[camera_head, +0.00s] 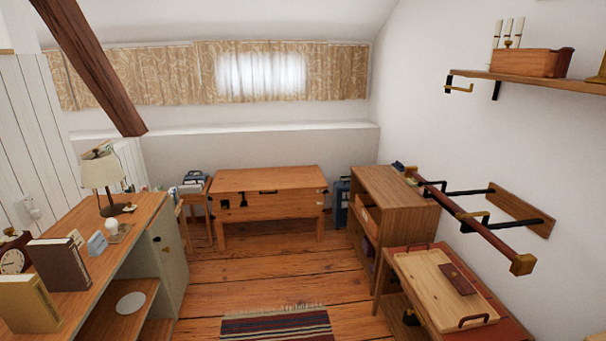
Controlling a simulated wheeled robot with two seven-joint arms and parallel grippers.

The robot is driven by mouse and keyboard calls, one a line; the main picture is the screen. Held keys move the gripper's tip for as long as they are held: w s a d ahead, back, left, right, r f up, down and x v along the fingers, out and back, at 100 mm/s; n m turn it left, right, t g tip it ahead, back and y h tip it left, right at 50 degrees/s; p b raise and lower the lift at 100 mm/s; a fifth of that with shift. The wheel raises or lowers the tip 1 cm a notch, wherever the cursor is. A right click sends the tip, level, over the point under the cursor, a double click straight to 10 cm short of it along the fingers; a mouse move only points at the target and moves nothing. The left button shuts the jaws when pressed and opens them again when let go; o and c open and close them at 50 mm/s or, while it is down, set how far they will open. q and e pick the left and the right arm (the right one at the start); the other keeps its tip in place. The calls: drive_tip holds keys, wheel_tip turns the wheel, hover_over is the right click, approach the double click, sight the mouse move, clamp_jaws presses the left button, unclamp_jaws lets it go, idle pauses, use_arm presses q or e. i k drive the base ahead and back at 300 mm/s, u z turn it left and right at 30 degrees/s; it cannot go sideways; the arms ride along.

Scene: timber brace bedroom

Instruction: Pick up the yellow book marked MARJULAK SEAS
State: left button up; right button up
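A yellow book (27,306) stands upright on the wooden cabinet top at the lower left edge of the head view. Its left side is cut off by the frame, and I cannot read any title on it. A dark brown book (58,265) stands upright just behind it. Neither of my grippers shows in this view.
The cabinet top (141,217) also holds a clock (14,261), a lamp (101,172) and small items. A wooden desk (267,198) stands at the back. Shelves with a tray (437,288) line the right. The floor (250,270) between is clear, with a striped rug (277,326).

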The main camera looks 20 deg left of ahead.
sight(27, 306)
drive_tip(key=u, duration=0.2)
drive_tip(key=i, duration=2.15)
drive_tip(key=u, duration=1.35)
drive_tip(key=i, duration=1.1)
drive_tip(key=u, duration=1.2)
